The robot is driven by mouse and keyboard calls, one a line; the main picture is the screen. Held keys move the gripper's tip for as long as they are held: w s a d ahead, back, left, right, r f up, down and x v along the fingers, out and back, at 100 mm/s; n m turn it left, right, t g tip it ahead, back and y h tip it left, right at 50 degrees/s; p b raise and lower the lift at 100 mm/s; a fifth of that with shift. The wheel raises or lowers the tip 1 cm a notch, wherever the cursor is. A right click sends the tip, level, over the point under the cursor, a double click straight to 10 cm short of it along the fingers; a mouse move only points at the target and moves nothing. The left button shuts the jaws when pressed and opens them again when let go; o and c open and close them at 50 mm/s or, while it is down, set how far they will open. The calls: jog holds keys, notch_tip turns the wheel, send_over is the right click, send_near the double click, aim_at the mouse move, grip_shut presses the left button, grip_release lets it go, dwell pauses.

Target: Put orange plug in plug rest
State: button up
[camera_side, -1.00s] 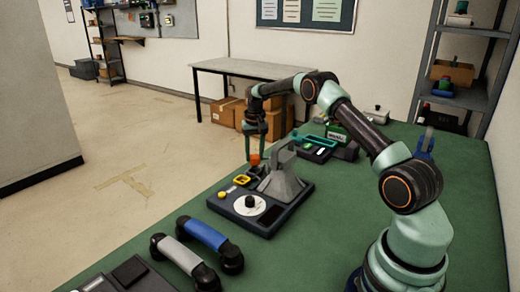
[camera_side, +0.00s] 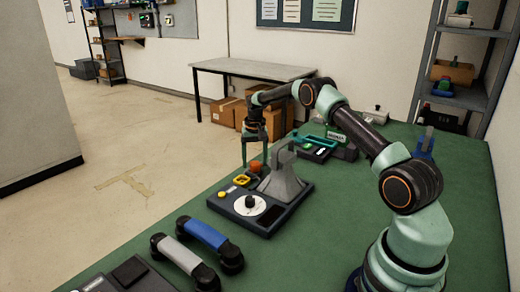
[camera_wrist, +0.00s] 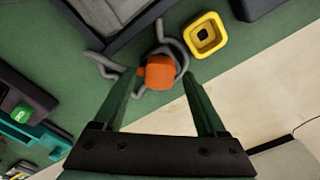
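The orange plug (camera_side: 256,167) sits low beside the grey upright stand (camera_side: 283,180) on the dark base unit. In the wrist view the plug (camera_wrist: 159,72) is encircled by thin grey curved pieces (camera_wrist: 184,62), and I cannot tell whether they are cord or a rest. My gripper (camera_side: 254,164) is open above the plug. Its two green fingers (camera_wrist: 163,85) stand apart on either side of the plug, with visible gaps. A yellow square-holed piece (camera_wrist: 206,34) lies near the plug; it also shows in the side view (camera_side: 241,180).
The base unit carries a white dial (camera_side: 250,205). Blue (camera_side: 203,233) and grey (camera_side: 180,253) handsets lie in front. A green device (camera_side: 338,140) stands behind. The bench's edge runs close on the left, with floor beyond.

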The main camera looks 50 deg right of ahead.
aim_at(255, 163)
jog(key=s+a+r+n+t, duration=0.1)
jog(key=a+r, duration=0.3)
jog(key=r, duration=0.6)
jog(key=s+a+r+n, duration=0.1)
jog(key=a+r, duration=0.2)
jog(key=r, duration=0.7)
jog(key=s+a+r+n+t, duration=0.2)
jog(key=s+a+r, duration=0.45)
jog(key=a, duration=0.25)
jog(key=s+a+f+n+t, duration=0.1)
jog(key=s+a+f+n, duration=0.1)
jog(key=s+a, duration=0.2)
jog(key=s+a+f+n+t, duration=0.1)
jog(key=s+a, duration=0.4)
jog(key=s, duration=0.6)
jog(key=shift+s+f+n, duration=0.2)
jog(key=shift+f+n, duration=0.5)
jog(key=shift+f, duration=0.2)
